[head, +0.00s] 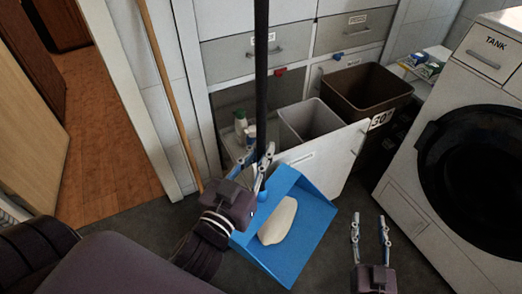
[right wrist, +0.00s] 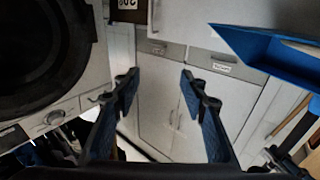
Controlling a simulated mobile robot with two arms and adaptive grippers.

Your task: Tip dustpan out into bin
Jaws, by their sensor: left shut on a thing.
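The blue dustpan (head: 312,222) hangs low in front of the open cabinet, with its long dark handle (head: 261,70) rising upright. A pale, oblong thing (head: 278,220) lies in the pan. My left gripper (head: 259,160) is shut on the handle just above the pan. A grey bin (head: 308,124) stands in the pulled-out drawer, and a taller brown bin (head: 366,92) stands behind it to the right. My right gripper (head: 370,222) is open and empty, right of the pan. The right wrist view shows its spread fingers (right wrist: 165,85) and the pan's edge (right wrist: 250,48).
A white washing machine (head: 455,150) stands at the right. The drawer front (head: 335,165) lies between pan and grey bin. Bottles (head: 242,125) stand left of the grey bin. A wooden pole (head: 170,95) leans by the doorway at the left.

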